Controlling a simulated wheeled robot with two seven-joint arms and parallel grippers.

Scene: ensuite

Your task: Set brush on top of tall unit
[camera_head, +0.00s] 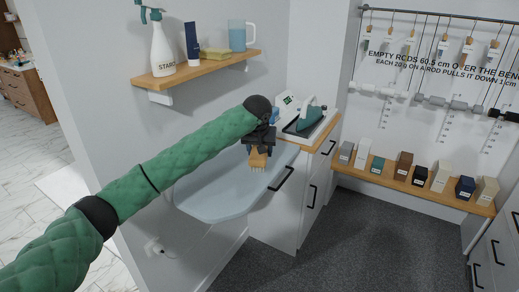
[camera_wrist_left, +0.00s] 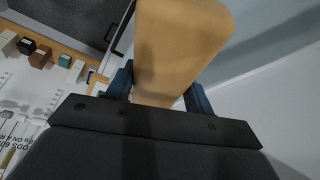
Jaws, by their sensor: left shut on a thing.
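The brush (camera_head: 258,160) is a tan block with short bristles pointing down. In the left wrist view, the tan brush (camera_wrist_left: 182,45) sits between the blue fingers of the gripper (camera_wrist_left: 160,90). A white cabinet with a wooden top (camera_head: 322,139), likely the tall unit, stands just right of the gripper. My right gripper is not seen.
A low bench (camera_head: 425,192) with several small blocks runs along the right wall. Grey floor is clear.

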